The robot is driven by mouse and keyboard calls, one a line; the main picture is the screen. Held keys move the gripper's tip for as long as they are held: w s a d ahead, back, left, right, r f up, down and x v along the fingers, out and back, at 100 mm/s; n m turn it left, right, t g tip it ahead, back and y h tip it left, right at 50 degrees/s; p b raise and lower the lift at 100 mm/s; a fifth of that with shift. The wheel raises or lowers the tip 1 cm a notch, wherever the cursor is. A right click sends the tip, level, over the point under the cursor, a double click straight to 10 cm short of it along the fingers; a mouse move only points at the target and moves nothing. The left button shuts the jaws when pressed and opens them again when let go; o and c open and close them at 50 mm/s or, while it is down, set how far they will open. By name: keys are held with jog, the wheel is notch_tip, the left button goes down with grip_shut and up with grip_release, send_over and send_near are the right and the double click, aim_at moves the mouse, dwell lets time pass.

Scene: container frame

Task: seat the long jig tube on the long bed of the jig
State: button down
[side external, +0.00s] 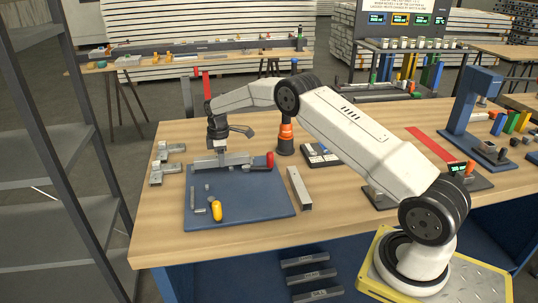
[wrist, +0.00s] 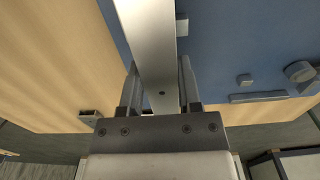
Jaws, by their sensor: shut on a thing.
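My gripper (wrist: 158,78) is shut on a long grey square tube (wrist: 150,40), which runs between the fingers and out of the top of the wrist view. In the side external view my gripper (side external: 218,146) points down over the back of the blue jig plate (side external: 250,200). The grey tube (side external: 222,161) lies roughly level there, across the plate's back part. I cannot tell whether it touches the bed under it; the gripper and tube hide that bed. A red-handled clamp (side external: 270,160) stands at its right end. A yellow-handled clamp (side external: 217,211) is at the plate's front.
Another grey tube (side external: 299,188) lies on the table right of the plate. Grey metal pieces (side external: 165,165) lie to the left. A black and orange post (side external: 286,138) and a dark tray (side external: 320,154) stand behind. The front table strip is clear.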

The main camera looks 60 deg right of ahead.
jog(key=shift+f, duration=0.75)
dwell(0.7)
jog(key=shift+c, duration=1)
grip_release()
jog(key=shift+o, duration=0.2)
jog(key=shift+o, duration=0.8)
jog(key=shift+r, duration=0.1)
jog(key=shift+r, duration=3.4)
jog(key=shift+a, duration=0.1)
